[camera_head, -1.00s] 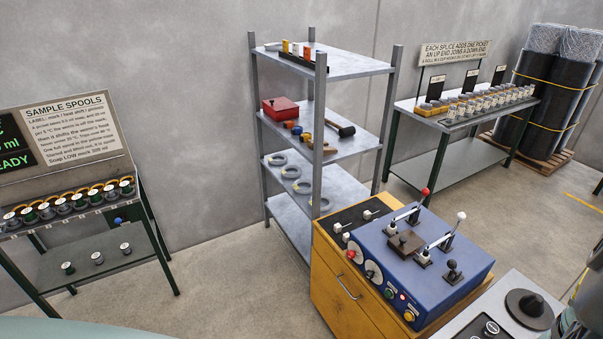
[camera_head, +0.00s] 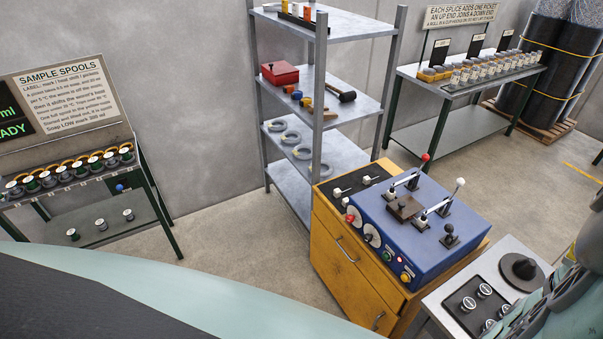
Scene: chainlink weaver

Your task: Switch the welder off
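A blue machine (camera_head: 400,255) that looks like the welder sits on a wooden cabinet (camera_head: 343,257) right of centre. No label naming it is readable. Its top carries a red-tipped lever (camera_head: 415,172), a white-tipped lever (camera_head: 442,204) and a black knob (camera_head: 450,235). A grey and teal part at the lower right edge looks like my arm.
A grey bench (camera_head: 508,262) with a dark disc and dials stands right of the cabinet. A metal shelf (camera_head: 345,95) stands behind it. A spool stand (camera_head: 158,200) is at left. My teal body fills the lower left. Floor (camera_head: 235,225) between stand and cabinet is clear.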

